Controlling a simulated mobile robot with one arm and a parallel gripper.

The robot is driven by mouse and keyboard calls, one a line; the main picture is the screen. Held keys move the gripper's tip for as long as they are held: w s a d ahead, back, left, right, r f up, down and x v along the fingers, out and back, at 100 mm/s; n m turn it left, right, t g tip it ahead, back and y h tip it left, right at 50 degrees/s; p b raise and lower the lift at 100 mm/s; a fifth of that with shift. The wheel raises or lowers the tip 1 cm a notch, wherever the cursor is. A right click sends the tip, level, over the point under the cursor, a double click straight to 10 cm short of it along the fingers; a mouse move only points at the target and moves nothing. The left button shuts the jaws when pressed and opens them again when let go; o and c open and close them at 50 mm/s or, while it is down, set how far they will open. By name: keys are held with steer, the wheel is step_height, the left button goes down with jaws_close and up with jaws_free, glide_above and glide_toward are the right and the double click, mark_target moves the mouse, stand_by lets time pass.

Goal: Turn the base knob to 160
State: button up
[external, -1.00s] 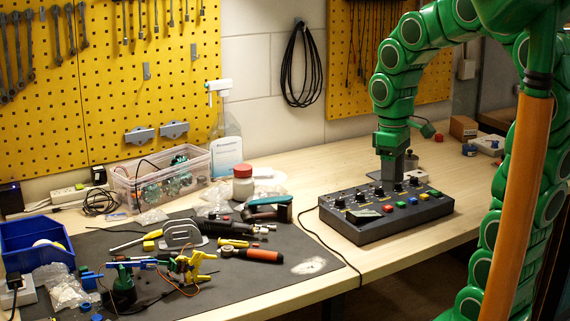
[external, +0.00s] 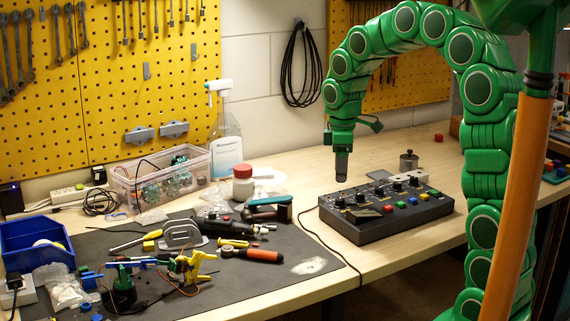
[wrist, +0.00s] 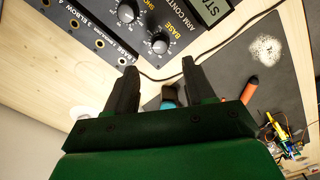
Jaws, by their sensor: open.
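The dark control box (external: 400,225) stands on the bench, with a row of black knobs, coloured buttons and a small display. The base knob (external: 340,202) is at the left end of the row; in the wrist view the black base knob (wrist: 160,43) shows by its yellow BASE label. Its exact setting is too small to read. My gripper (external: 341,179) points down just above the left end of the box, apart from the knob. In the wrist view my gripper (wrist: 158,63) is open and empty, with the base knob just beyond the gap between its fingertips.
Another knob (wrist: 127,12) sits close beside the base knob. A dark mat (external: 290,285) with tools lies left of the box, and a cable runs between them.

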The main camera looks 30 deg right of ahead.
mark_target(340, 198)
steer(key=shift+f, duration=3.9)
jaws_close()
steer(key=m, duration=0.5)
steer(key=shift+r+m, duration=0.1)
steer(key=shift+m, duration=0.2)
steer(key=m, duration=0.6)
